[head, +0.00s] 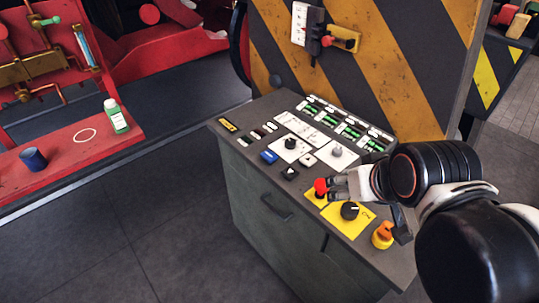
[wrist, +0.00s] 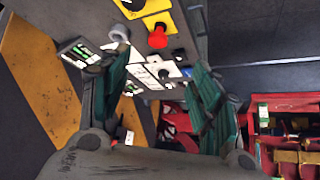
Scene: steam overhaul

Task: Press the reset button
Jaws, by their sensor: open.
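The control console (head: 225,128) has several buttons and knobs on its sloped top. I cannot read which is labelled reset. A blue button (head: 269,157), a white button (head: 308,160) and a black button (head: 290,173) sit left of centre. A red mushroom button (head: 321,187) sits on a yellow plate near the front edge. My gripper (head: 338,186) is just right of the red button in the head view; contact cannot be told. In the wrist view my gripper (wrist: 158,62) is open and empty, with the red button (wrist: 157,37) beyond and between its fingers.
A black knob (head: 350,211) on yellow and an orange-and-yellow switch (head: 382,235) lie close to my gripper. A striped panel (head: 370,60) with a red-handled switch (head: 327,41) rises behind. A red bench (head: 75,150) holds a green bottle (head: 116,116) and a blue cup (head: 33,159).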

